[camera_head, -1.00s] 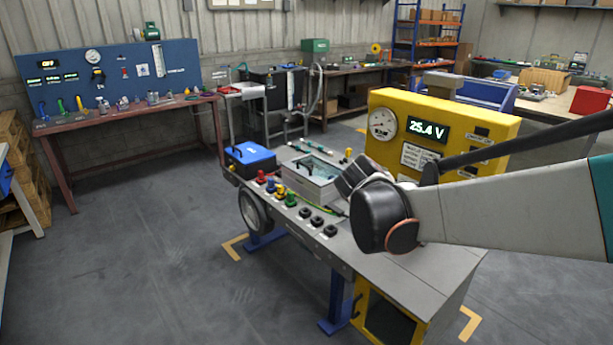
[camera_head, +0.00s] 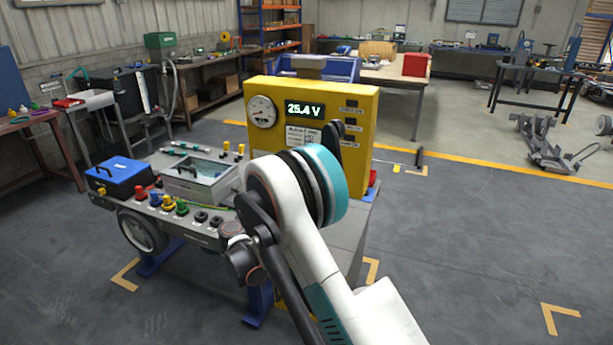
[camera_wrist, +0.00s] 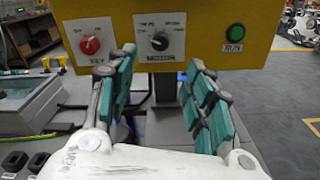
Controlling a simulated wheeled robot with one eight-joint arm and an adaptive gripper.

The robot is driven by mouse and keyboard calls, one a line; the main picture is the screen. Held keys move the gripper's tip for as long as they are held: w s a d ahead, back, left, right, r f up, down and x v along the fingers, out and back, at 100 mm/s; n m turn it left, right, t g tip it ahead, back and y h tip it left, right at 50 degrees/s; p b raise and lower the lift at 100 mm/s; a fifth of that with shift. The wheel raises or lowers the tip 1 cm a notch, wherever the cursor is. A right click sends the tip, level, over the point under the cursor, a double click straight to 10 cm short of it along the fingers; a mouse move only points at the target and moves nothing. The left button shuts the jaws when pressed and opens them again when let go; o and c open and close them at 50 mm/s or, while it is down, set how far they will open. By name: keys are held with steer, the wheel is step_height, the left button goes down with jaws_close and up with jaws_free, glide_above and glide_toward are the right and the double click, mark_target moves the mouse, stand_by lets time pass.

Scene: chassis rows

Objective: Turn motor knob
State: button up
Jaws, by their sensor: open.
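A black selector knob (camera_wrist: 160,41) sits on a white labelled plate on the yellow panel (camera_wrist: 210,14); its lettering is too small to read surely. A red key knob (camera_wrist: 90,44) is on a plate to its left, and a green RUN button (camera_wrist: 236,33) to its right. My gripper (camera_wrist: 161,62) is open, with teal-padded fingers on either side below the black knob, holding nothing. In the head view the yellow panel (camera_head: 355,100) shows a gauge and a 25.4 V display. My arm hides the panel's lower part there, and the gripper is not clearly seen.
The grey bench (camera_head: 345,238) carries a blue toolbox (camera_head: 123,177), a clear-lidded box (camera_head: 200,181), coloured connectors and black sockets left of my arm. A grey post stands below the panel in the wrist view. Open floor lies to the right.

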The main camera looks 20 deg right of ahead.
steer(key=b+x, duration=0.4)
steer(key=x, duration=1)
steer(key=shift+f, duration=0.25)
steer(key=shift+s, duration=0.1)
steer(key=c, duration=1.1)
